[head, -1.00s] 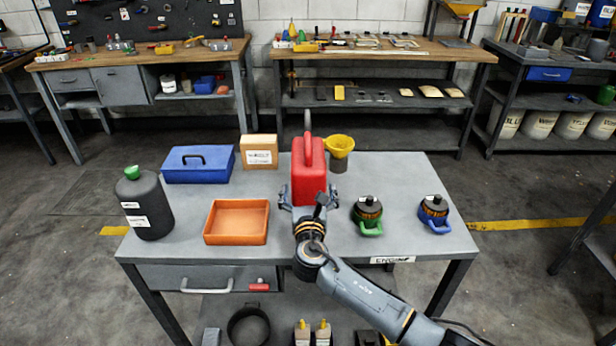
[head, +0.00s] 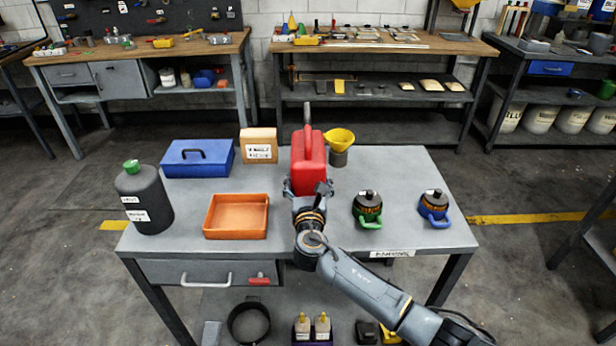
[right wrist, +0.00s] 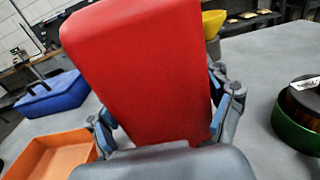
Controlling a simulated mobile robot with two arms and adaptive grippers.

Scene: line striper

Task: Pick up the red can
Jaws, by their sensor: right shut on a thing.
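The red can (head: 309,165), with a grey spout pointing up, is at the middle of the grey table (head: 400,170). My right gripper (head: 311,188) comes from the front and is shut on the can, with a finger on each side of its lower part. In the right wrist view the can (right wrist: 145,70) fills the middle, leaning in the picture, between the blue-padded fingers of the gripper (right wrist: 165,125). The can's base is hidden by the gripper, so I cannot tell whether it is clear of the table. My left gripper is not in view.
A yellow funnel (head: 340,138) on a dark holder stands close behind the can's right side. An orange tray (head: 236,235), blue toolbox (head: 198,170) and cardboard box (head: 259,156) lie left. A dark bottle (head: 145,200) stands far left; green-based (head: 368,223) and blue-based (head: 434,222) containers stand right.

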